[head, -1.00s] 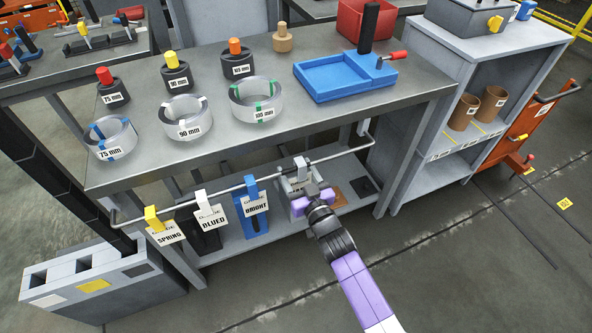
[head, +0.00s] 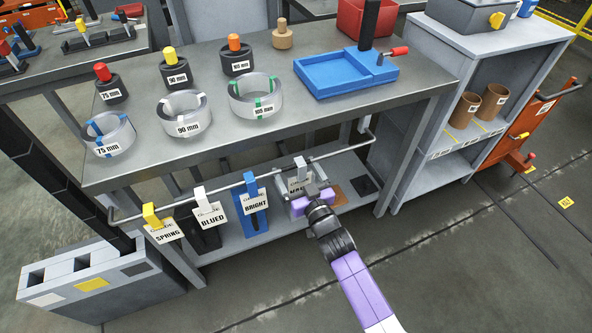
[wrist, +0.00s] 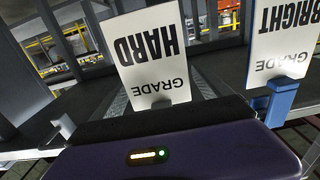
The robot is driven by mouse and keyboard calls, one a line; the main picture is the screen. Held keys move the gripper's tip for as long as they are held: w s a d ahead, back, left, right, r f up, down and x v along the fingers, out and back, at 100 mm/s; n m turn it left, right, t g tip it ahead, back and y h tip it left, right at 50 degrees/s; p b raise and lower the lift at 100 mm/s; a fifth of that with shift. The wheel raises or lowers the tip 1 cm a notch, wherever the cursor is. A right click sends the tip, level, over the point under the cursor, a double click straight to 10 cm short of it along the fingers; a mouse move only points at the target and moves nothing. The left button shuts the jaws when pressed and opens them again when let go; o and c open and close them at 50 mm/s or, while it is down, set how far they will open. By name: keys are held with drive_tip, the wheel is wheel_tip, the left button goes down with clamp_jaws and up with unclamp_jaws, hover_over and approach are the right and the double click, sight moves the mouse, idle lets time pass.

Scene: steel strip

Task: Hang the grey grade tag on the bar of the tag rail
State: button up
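The grey grade tag (head: 299,184) has a white card reading HARD and a grey hook. In the head view its hook is at the bar of the tag rail (head: 340,152), right of the blue BRIGHT tag, and the card hangs below. My gripper (head: 309,194) is just in front of the card's lower part, its grey fingers spread to either side; it looks open. In the wrist view the HARD card (wrist: 152,55) appears upside down and slightly tilted, beyond the dark gripper body, which hides most of its hook.
Yellow SPRING (head: 163,231), white BLUED (head: 209,214) and blue BRIGHT (head: 254,202) tags hang on the bar to the left. The bench top (head: 235,145) with steel coils is above the rail, and a lower shelf (head: 280,225) is behind it. Floor at front right is clear.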

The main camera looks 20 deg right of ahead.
sight(302, 174)
drive_tip(key=shift+t, duration=0.4)
drive_tip(key=shift+s+a+r+b, duration=0.1)
drive_tip(key=shift+s+r, duration=0.5)
drive_tip(key=shift+s, duration=0.8)
drive_tip(key=shift+s+d+r+b, duration=0.1)
drive_tip(key=shift+s+r, duration=0.5)
drive_tip(key=shift+s, duration=0.75)
drive_tip(key=shift+s+a+r+b, duration=0.1)
drive_tip(key=shift+s+r, duration=0.5)
drive_tip(key=shift+s, duration=0.8)
drive_tip(key=s+r+g+p, duration=0.2)
drive_tip(key=s+r, duration=0.4)
drive_tip(key=s, duration=1.3)
drive_tip(key=s+a+r+g+p, duration=0.1)
drive_tip(key=s+r, duration=0.6)
drive_tip(key=s, duration=1.2)
drive_tip(key=shift+g+p, duration=0.5)
drive_tip(key=shift+p, duration=0.35)
